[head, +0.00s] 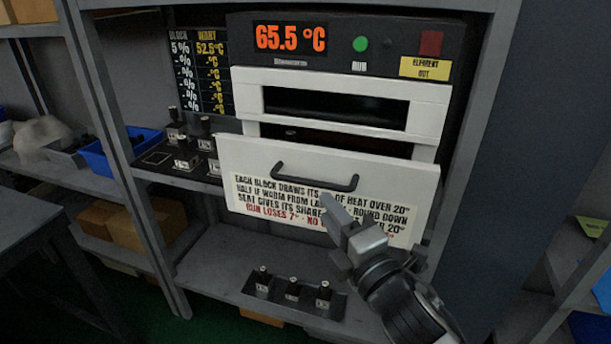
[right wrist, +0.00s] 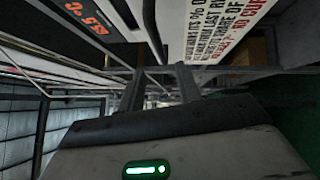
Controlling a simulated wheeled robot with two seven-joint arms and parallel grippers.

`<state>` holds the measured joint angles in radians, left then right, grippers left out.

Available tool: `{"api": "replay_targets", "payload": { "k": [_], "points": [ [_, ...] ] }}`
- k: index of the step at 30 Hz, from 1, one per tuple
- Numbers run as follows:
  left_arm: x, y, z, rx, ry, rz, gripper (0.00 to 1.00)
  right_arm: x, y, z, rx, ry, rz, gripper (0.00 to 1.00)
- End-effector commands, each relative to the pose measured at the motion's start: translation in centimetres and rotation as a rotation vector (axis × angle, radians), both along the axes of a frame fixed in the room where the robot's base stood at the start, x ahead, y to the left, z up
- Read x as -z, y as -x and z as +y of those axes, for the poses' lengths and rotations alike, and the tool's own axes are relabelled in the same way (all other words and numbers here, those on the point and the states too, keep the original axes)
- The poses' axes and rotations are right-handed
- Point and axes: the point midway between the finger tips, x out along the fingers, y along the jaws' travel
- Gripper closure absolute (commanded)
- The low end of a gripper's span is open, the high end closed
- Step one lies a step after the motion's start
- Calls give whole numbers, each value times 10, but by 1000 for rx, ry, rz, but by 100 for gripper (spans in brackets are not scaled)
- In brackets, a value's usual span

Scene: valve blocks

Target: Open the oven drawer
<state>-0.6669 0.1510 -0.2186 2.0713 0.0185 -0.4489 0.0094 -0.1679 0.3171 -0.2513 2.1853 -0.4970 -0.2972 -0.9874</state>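The oven (head: 345,45) stands on the shelf rack. Its drawer, with a white printed front (head: 230,160), is pulled partly out, and a dark gap shows above the front. A dark block top (head: 290,134) shows in that gap. The black bar handle (head: 313,180) is on the drawer front. My right gripper (head: 342,205) is in front of the drawer, just below the handle's right end, and covers some print. In the right wrist view its two fingers (right wrist: 160,82) are apart, with the dark handle (right wrist: 150,25) beyond them. It holds nothing that I can see. My left gripper is not in view.
The oven display (head: 290,38) reads 65.5 °C. Several valve blocks (head: 183,155) stand on the shelf left of the drawer. A tray (head: 335,305) with 3 blocks is on the lower shelf. A blue bin (head: 97,160) is at left. A rack post (head: 100,110) stands left of the oven.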

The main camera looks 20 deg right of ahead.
Motion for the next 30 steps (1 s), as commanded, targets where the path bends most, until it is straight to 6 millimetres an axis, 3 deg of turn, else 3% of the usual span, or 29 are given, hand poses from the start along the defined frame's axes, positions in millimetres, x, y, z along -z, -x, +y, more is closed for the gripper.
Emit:
{"api": "replay_targets", "payload": {
  "k": [6, 12, 18, 26, 27, 30],
  "points": [
    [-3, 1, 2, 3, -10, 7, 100, -9, -47, 9, 1, -3, 0, 66],
    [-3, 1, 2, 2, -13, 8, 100, -11, -78, 16, 1, -4, 3, 66],
    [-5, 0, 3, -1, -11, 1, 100, -12, -91, 19, 0, -5, 4, 66],
    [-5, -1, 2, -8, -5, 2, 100, -11, -92, 19, 0, -4, 4, 66],
    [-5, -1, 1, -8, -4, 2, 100, -11, -92, 19, 0, -4, 4, 68],
    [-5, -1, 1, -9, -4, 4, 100, -11, -92, 19, 0, -4, 4, 96]
  ]
}}
